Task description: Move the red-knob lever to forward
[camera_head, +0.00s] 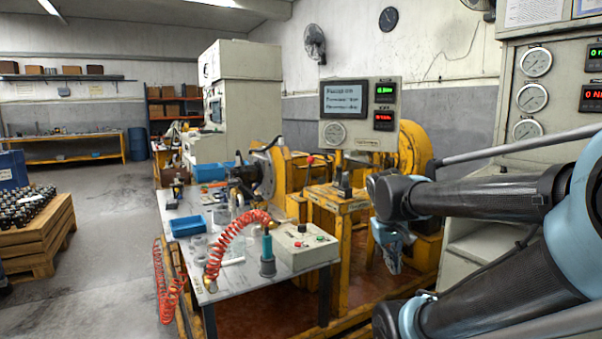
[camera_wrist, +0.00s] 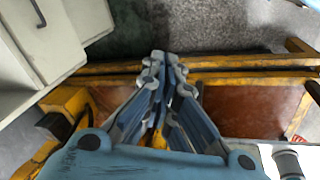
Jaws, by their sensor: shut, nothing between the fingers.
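The red-knob lever shows as a small red ball (camera_head: 310,160) on the yellow test stand, left of the display panel in the head view. Its shaft and setting are too small to make out. My gripper (camera_head: 390,268) hangs at the right of the stand, pointing down, apart from the lever. In the wrist view my gripper (camera_wrist: 165,57) has its blue fingers together at the tips with nothing held, above yellow beams and a reddish floor tray. I cannot make out the lever in the wrist view.
A grey display panel (camera_head: 361,112) stands behind the lever. A grey gauge cabinet (camera_head: 560,82) stands at right. Yellow beams (camera_wrist: 245,85) lie below my gripper.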

